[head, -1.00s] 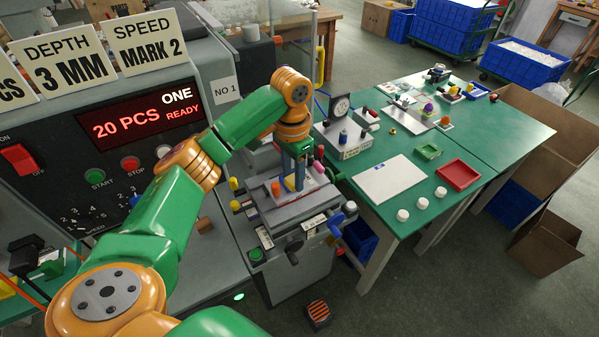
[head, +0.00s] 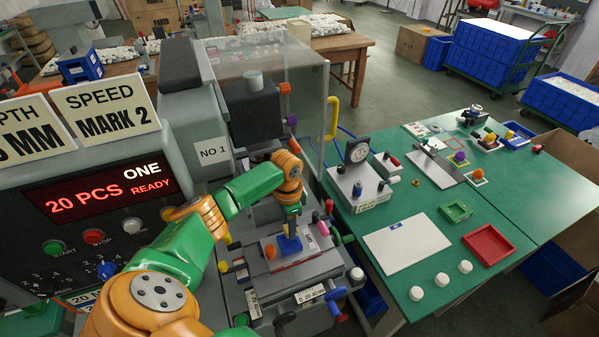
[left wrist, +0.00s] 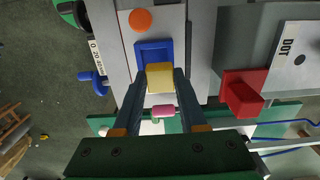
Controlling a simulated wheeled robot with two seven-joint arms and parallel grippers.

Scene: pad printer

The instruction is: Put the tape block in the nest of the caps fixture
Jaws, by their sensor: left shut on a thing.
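My left gripper (head: 290,228) points down over the pad printer's bed. In the left wrist view, its two fingers are shut on a yellow block (left wrist: 160,78), which I take for the tape block. A blue square nest (left wrist: 153,48) lies on a pale fixture plate (left wrist: 118,18), just beyond the block in that view. The block overlaps the near part of the nest; I cannot tell whether it touches it. In the head view, the blue nest (head: 290,245) shows below the fingertips. My right gripper is not in view.
An orange knob (head: 270,252) and a pink knob (head: 323,229) flank the nest. A clear guard (head: 305,100) stands behind the bed. The green table (head: 400,290) at right holds a white sheet (head: 405,245), a red tray (head: 489,245) and several white caps.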

